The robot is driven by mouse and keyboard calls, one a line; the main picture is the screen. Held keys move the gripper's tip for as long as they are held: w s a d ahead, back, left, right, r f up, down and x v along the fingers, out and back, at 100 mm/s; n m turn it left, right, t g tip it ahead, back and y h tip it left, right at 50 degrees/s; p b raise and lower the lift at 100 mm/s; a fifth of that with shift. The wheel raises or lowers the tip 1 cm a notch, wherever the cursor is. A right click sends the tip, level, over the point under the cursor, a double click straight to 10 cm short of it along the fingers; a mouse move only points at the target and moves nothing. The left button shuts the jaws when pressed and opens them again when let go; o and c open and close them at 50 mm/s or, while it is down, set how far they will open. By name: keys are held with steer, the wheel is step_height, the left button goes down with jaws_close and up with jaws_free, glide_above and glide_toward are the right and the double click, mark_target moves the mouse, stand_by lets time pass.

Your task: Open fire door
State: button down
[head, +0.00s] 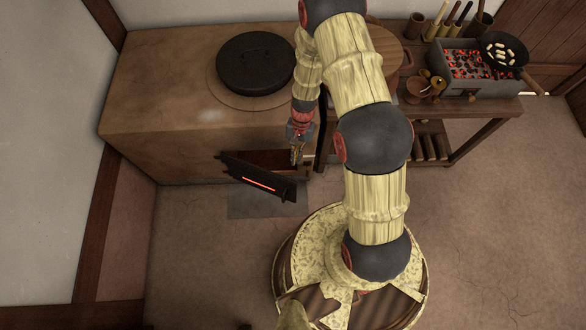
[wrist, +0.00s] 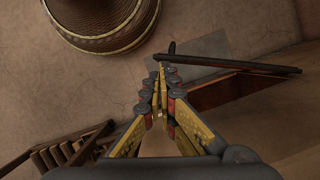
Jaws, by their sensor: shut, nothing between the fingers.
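The fire door (head: 258,181) is a dark metal panel with a glowing red slot, low on the front of the clay stove (head: 170,85). It stands partly open: its left end is at the stove face and its right end swings out from it. The dark firebox opening (head: 270,160) shows behind it. In the wrist view the door (wrist: 235,65) is a thin dark bar seen from above, with a short handle at its free end. My gripper (head: 297,157) is shut and empty, near the door's free end; its fingertips (wrist: 159,72) appear close to that end. Contact cannot be told.
A black lidded pot (head: 255,63) sits on the stove. To the right, a wooden table (head: 465,118) bears a charcoal brazier (head: 466,72), a frying pan (head: 504,53) and small pots. A grey plate (head: 262,205) lies on the floor below the door. Open floor lies left and right.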

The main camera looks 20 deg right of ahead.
step_height(320, 180, down, 13)
steer(key=a+m+t+b, duration=0.1)
steer(key=b, duration=0.3)
steer(key=shift+w, duration=0.4)
steer(key=shift+a, duration=0.1)
